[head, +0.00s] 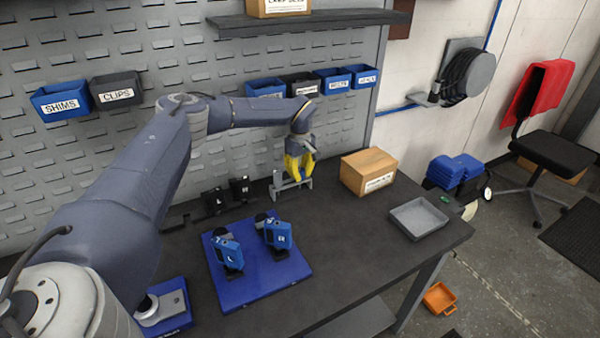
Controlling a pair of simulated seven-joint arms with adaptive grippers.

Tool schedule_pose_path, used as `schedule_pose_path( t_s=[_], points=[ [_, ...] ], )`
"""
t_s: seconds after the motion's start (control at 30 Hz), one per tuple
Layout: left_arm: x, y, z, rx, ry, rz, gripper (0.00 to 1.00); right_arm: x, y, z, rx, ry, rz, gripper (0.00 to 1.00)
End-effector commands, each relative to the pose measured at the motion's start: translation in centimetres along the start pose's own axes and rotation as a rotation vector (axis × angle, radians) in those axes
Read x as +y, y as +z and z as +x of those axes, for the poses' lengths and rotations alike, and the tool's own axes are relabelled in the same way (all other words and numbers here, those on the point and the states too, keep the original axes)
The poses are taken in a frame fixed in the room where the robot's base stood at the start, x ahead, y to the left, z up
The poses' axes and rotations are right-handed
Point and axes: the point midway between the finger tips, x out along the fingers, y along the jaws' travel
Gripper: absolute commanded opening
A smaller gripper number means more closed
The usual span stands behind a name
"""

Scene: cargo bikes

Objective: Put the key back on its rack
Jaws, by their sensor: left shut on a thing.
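My left gripper (298,170) reaches over the back of the dark workbench with its yellow fingers pointing down. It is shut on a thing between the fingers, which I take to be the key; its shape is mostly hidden. A small grey upright frame (276,190), probably the rack, stands on the bench directly at the fingertips. I cannot tell whether the held thing touches it. My right gripper is not in view.
A blue mat (254,292) holds two blue-and-black devices. Two black holders (214,201) stand behind it. A cardboard box (368,171) and a grey tray (418,218) are to the right. Labelled bins (60,101) hang on the back panel. The bench front right is clear.

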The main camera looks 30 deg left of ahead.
Motion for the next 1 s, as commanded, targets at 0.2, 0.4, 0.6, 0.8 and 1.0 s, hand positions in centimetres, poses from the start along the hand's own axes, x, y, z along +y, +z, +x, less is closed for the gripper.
schedule_pose_path(
  t_s=[0.2, 0.4, 0.6, 0.8, 1.0],
  points=[
    [0.0, 0.0, 0.1, 0.000, 0.000, 0.000, 0.39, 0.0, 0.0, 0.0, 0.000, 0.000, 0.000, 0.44],
    [0.0, 0.0, 0.1, 0.000, 0.000, 0.000, 0.39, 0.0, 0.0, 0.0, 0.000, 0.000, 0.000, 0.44],
    [0.0, 0.0, -0.9, 0.000, 0.001, 0.000, 0.39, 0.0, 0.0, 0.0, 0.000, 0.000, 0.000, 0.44],
    [0.1, 0.0, -4.1, 0.001, 0.003, 0.000, 0.39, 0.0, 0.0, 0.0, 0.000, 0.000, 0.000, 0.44],
    [0.1, 0.0, -7.7, 0.001, 0.002, 0.000, 0.39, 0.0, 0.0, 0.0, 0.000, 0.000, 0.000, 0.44]
  ],
)
